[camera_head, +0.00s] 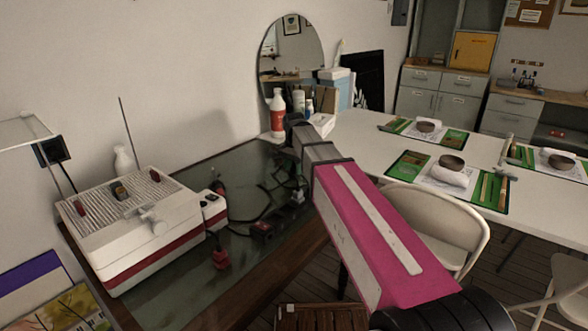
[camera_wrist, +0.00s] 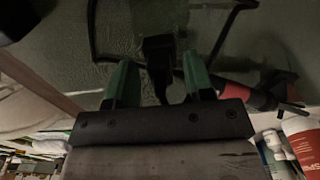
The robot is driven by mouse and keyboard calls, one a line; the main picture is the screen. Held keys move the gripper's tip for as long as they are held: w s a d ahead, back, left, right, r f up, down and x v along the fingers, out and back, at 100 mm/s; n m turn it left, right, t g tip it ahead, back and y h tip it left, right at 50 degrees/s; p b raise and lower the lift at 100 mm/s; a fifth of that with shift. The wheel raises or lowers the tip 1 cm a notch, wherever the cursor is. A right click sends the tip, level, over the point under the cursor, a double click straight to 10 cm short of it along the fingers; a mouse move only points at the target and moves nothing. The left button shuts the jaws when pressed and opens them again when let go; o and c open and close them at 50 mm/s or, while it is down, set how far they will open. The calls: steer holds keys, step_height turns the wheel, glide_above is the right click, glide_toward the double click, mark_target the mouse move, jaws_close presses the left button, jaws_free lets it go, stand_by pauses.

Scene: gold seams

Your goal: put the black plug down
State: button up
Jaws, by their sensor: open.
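In the wrist view, the black plug (camera_wrist: 158,47) is over the dark green table top, with a black cable around it. My gripper (camera_wrist: 157,66) has its two green fingers apart, one on each side of the plug, with visible gaps between. I cannot tell whether the plug rests fully on the table top. In the head view, my pink arm runs in from the lower right to the table's far end. My gripper and the plug cannot be made out clearly there among the dark cables.
The dark table (camera_head: 190,285) also holds a white and red machine (camera_head: 135,225), a small red item (camera_head: 221,258) and black cables. A folding chair (camera_head: 445,225) is right of my arm. A long white table (camera_head: 365,140) is behind.

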mark_target(294, 167)
step_height(294, 167, up, 13)
steer(key=shift+f, duration=0.15)
stand_by(0.4)
